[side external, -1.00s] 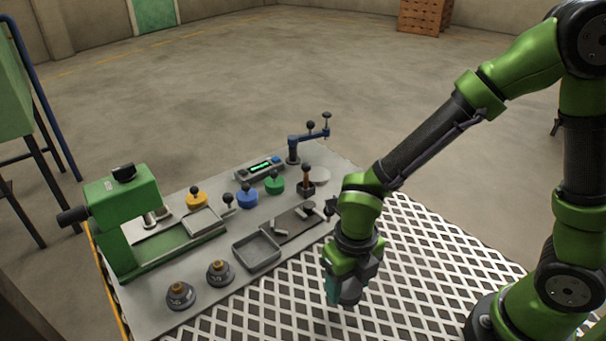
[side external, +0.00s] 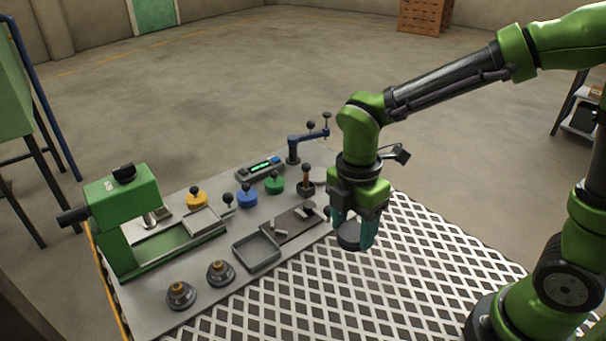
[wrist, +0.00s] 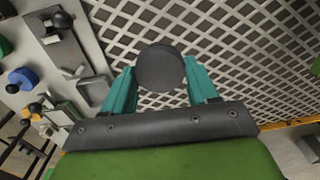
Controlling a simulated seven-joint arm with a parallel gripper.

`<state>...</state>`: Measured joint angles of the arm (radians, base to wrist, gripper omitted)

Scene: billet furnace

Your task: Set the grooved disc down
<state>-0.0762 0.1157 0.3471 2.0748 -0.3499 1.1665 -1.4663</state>
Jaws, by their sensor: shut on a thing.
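The grooved disc (side external: 348,236) is a dark grey round piece held between the teal fingers of my gripper (side external: 356,232). In the wrist view the disc (wrist: 160,67) shows its flat dark round face between the two teal fingertips of my gripper (wrist: 161,78). The fingers are shut on its sides. The disc hangs over the white lattice surface, near the right edge of the grey plate, and appears to be clear of the surface. Its groove cannot be made out.
A square grey tray (side external: 257,262) stands left of my gripper. Beyond it are a blue knobbed piece (side external: 247,198), a green one (side external: 274,184) and a yellow one (side external: 196,200). A green machine (side external: 125,225) stands at the left. The lattice surface (side external: 420,280) is open on the right.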

